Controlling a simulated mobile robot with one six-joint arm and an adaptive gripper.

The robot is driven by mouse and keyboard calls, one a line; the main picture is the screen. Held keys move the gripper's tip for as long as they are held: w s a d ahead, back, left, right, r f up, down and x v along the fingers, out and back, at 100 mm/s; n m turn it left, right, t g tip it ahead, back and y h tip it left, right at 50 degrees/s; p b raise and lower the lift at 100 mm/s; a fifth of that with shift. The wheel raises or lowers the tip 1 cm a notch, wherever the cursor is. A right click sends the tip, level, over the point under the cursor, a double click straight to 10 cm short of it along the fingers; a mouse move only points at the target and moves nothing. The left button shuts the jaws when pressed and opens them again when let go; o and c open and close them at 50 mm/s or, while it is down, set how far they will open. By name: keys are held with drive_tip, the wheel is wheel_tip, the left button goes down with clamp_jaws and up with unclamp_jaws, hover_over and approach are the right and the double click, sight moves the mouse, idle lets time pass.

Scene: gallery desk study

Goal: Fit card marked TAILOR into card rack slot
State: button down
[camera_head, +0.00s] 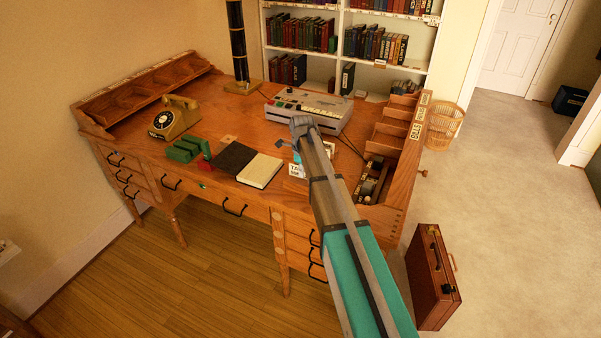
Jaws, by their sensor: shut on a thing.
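A small white card (295,170) with dark lettering that begins "TA" shows at the desk's front right, just left of my arm. My gripper (298,157) is mostly hidden behind my forearm. It appears shut on this card from above. A low wooden block (293,185), which looks like the card rack, sits just below the card near the desk's front edge. My arm covers its right part. I cannot tell whether the card touches the block or is in a slot.
Left of the card lie an open dark-and-cream book (260,170) and a green object (183,149). A grey machine (308,108) stands behind. Wooden compartments (390,135) line the right side. A telephone (174,117) is far left. A brown case (432,278) stands on the floor.

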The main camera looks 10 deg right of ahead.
drive_tip(key=c, duration=0.8)
unclamp_jaws()
drive_tip(key=shift+f, duration=0.1)
drive_tip(key=shift+r, duration=0.2)
wheel_tip(320, 180, up, 12)
drive_tip(key=p, duration=1.2)
drive_tip(key=shift+f, duration=0.1)
